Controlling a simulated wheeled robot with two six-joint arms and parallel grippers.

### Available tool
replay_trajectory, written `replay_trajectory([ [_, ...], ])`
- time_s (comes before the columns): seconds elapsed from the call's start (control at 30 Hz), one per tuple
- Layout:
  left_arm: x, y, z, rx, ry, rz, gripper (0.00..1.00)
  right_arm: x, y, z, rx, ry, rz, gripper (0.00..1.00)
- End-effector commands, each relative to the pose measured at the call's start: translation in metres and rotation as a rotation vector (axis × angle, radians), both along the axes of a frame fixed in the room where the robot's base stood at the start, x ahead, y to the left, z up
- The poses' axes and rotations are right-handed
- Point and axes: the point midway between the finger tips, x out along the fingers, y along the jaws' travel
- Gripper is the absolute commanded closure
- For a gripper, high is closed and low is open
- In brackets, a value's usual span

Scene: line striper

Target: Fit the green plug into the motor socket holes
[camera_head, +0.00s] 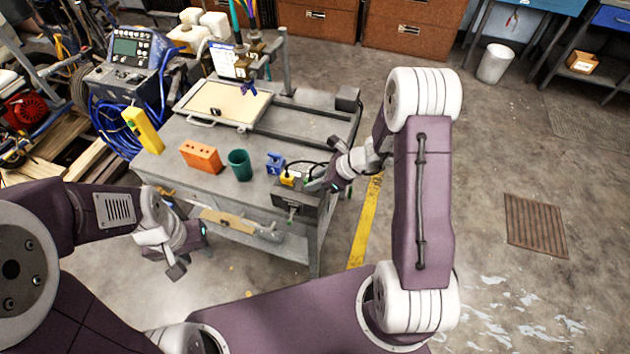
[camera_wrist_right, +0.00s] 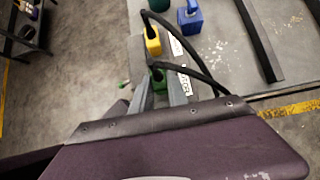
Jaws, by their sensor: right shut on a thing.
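My right gripper (camera_head: 320,184) is at the right side of the dark motor box (camera_head: 290,197) at the bench's front right corner. In the right wrist view its fingers (camera_wrist_right: 159,92) are shut on the green plug (camera_wrist_right: 158,75), which has a black cable. A yellow plug (camera_head: 287,178) stands in the top of the box, and it also shows in the right wrist view (camera_wrist_right: 152,43) beyond the green plug. The socket holes are hidden; I cannot tell whether the green plug touches them. My left gripper (camera_head: 200,236) hangs low before the bench, its opening unclear.
On the grey bench stand a blue block (camera_head: 275,163), a green cup (camera_head: 239,165), an orange brick (camera_head: 200,157) and a yellow case (camera_head: 144,131). A tan board (camera_head: 226,103) lies behind them. Black cables loop near the box.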

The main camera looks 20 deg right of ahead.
Motion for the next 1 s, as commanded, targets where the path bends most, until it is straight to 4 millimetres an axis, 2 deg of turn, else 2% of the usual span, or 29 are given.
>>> replay_trajectory([
  [0.7,0.000,0.000,-0.016,0.000,0.000,0.000,0.64,0.000,0.000,-0.014,0.000,0.000,0.000,1.00],
  [0.73,0.000,0.000,-0.014,0.000,0.000,0.000,0.64,0.000,0.000,-0.013,-0.001,0.001,0.000,0.72],
  [0.8,0.000,0.000,-0.014,0.000,0.000,0.000,0.64,0.000,0.000,-0.013,-0.001,0.001,0.000,0.55],
  [1.0,0.000,0.000,-0.014,0.000,0.000,0.000,0.64,0.000,0.000,-0.013,0.000,0.000,0.000,0.55],
])
